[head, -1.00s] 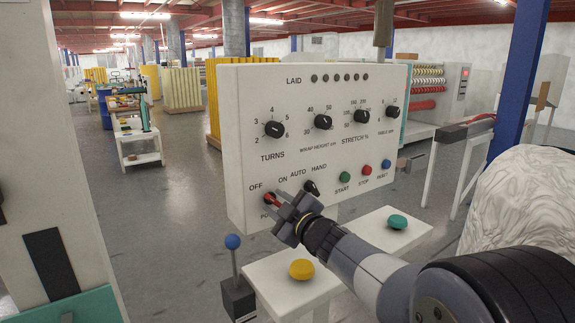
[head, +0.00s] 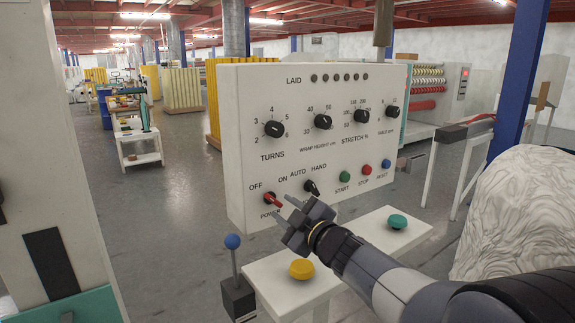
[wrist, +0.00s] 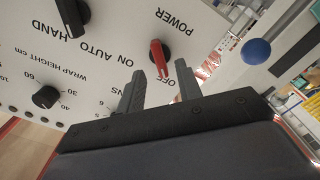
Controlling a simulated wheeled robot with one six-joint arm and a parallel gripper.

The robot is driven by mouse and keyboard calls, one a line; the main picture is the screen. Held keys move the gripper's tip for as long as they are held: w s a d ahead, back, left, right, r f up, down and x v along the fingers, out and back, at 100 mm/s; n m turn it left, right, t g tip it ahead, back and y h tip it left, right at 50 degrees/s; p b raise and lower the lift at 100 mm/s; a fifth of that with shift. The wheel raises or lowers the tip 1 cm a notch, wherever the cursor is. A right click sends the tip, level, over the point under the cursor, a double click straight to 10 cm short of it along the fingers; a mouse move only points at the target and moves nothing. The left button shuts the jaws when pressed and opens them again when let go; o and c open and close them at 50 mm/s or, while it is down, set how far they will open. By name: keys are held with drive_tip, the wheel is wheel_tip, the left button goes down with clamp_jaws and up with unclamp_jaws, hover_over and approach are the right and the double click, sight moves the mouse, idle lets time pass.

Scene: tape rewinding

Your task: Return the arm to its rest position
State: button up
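My gripper (head: 290,212) is in front of the lower left part of the white control panel (head: 228,140), just to the right of the red power switch (head: 272,199). In the wrist view, the two fingers of my gripper (wrist: 160,84) stand apart with nothing between them. The red power switch (wrist: 160,57) shows beyond the fingertips, clear of them. I cannot tell for sure whether its handle points to ON or OFF. My arm reaches in from the lower right and is not folded up.
A blue-knobbed lever (head: 233,242) stands at the left. A wrapped white load (head: 520,215) is at the right. Open floor (head: 180,205) lies to the left.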

sight(277, 203)
drive_tip(key=shift+m, duration=0.3)
drive_tip(key=p+x, duration=0.1)
drive_tip(key=x, duration=0.3)
drive_tip(key=shift+w+a+r, duration=0.1)
drive_tip(key=shift+w+r, duration=0.05)
drive_tip(key=shift+r+m+p, duration=0.1)
drive_tip(key=shift+m+p, duration=0.8)
drive_tip(key=shift+m, duration=0.2)
drive_tip(key=m+p, duration=0.3)
drive_tip(key=m, duration=0.1)
drive_tip(key=m+p, duration=0.2)
drive_tip(key=shift+p, duration=0.3)
drive_tip(key=shift+f+m, duration=0.2)
drive_tip(key=shift+m, duration=0.1)
drive_tip(key=shift+f, duration=0.1)
